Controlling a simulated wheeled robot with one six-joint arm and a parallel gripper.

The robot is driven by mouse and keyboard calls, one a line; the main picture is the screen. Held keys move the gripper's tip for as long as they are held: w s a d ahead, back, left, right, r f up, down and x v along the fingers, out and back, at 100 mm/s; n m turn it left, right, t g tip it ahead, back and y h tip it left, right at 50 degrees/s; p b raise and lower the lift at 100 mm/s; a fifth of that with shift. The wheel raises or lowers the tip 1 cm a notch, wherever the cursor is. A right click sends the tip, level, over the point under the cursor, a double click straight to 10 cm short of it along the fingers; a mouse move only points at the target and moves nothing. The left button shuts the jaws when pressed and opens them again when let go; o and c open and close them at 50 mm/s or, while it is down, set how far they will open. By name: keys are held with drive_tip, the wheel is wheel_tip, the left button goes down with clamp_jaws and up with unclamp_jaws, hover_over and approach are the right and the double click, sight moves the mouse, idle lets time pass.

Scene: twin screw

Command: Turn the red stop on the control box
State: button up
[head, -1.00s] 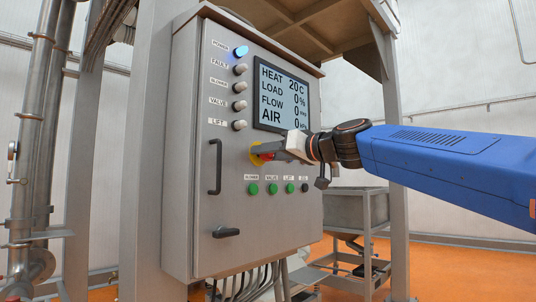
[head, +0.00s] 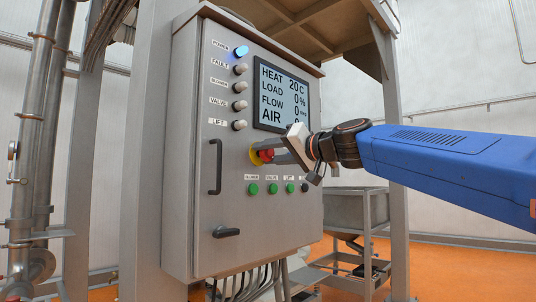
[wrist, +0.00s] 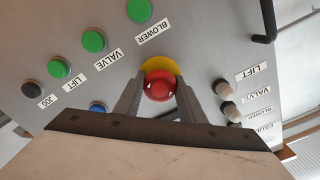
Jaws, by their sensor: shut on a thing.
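The grey control box (head: 190,150) stands upright with its door facing me. The red stop (head: 266,155) sits on a yellow ring on the door, below the display. It also shows in the wrist view (wrist: 159,86), with the yellow ring (wrist: 163,66) behind it. My gripper (head: 272,152) is at the stop, its two fingers on either side of the red head. In the wrist view my gripper (wrist: 158,92) is shut on the red stop and is rolled relative to the door labels. In the head view the fingers partly cover the stop.
Green buttons (head: 253,189) and a black one (head: 304,187) sit in a row just below the stop. A dark door handle (head: 215,166) and a lower latch (head: 226,232) are to the left. The display (head: 283,97) is just above my gripper.

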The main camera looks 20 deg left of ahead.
drive_tip(key=shift+m, duration=1.3)
drive_tip(key=o, duration=1)
drive_tip(key=shift+o, duration=0.2)
drive_tip(key=v, duration=1.7)
drive_tip(key=shift+d, duration=0.2)
drive_tip(key=shift+f, duration=0.1)
